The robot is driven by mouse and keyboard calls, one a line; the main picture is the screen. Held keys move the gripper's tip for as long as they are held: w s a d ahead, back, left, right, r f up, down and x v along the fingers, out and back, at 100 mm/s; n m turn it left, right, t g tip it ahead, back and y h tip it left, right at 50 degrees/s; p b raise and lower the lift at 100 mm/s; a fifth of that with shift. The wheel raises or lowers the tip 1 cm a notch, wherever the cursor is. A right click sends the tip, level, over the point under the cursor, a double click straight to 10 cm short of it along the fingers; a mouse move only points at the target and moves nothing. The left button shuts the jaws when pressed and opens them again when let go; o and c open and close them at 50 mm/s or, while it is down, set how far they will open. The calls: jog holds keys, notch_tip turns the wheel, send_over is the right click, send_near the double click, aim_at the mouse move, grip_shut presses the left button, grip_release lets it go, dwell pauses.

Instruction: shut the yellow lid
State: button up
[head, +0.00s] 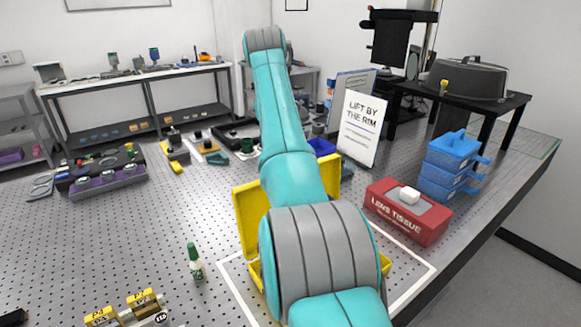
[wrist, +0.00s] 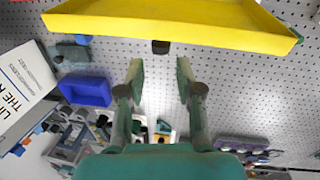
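The yellow lid (head: 246,218) stands raised, roughly upright, at the back of a yellow box (head: 385,265) in the head view. My arm covers most of the box and part of the lid. In the wrist view a broad yellow panel, seemingly the lid (wrist: 180,18), spans the top of the picture with a raised rim along its lower edge. My gripper (wrist: 160,75) is open and empty, its two fingers apart just below that rim in the picture. I see no contact with the lid. My gripper is hidden behind my arm in the head view.
A white outline on the perforated table surrounds the box. A red lens tissue box (head: 408,212), blue stacked cases (head: 450,165) and a white sign (head: 361,128) stand to the right. A blue bin (wrist: 86,91) lies beyond the lid. A green-capped bottle (head: 195,262) stands left.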

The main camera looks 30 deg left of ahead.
jog(key=shift+w+d+f, duration=0.1)
jog(key=shift+w+f, duration=0.1)
jog(key=shift+f, duration=1.3)
jog(key=shift+w+d+f, duration=0.1)
jog(key=shift+w+f, duration=0.05)
jog(key=shift+f, duration=1.35)
grip_shut()
